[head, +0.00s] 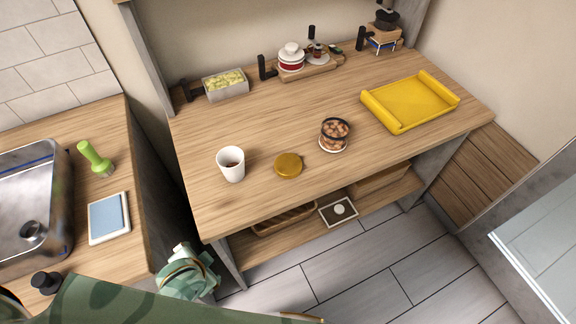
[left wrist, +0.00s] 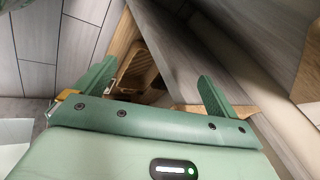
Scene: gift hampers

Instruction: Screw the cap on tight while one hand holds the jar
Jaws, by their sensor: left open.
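The jar (head: 334,137) is clear, stands upright on the wooden table and is filled with brown pieces. Its top shows a dark rim with no cap on it. A round gold cap (head: 288,164) lies flat on the table to the left of the jar, apart from it. My left gripper is open and empty in the left wrist view (left wrist: 157,88), its two green fingers wide apart. It is low, off the table's front edge, and away from jar and cap. My right gripper is not in view.
A white cup (head: 231,164) stands left of the cap. A yellow tray (head: 409,103) lies at the right. A box with yellow filling (head: 225,84) and a board with jars (head: 307,70) stand at the back. A sink counter (head: 112,190) is at the left.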

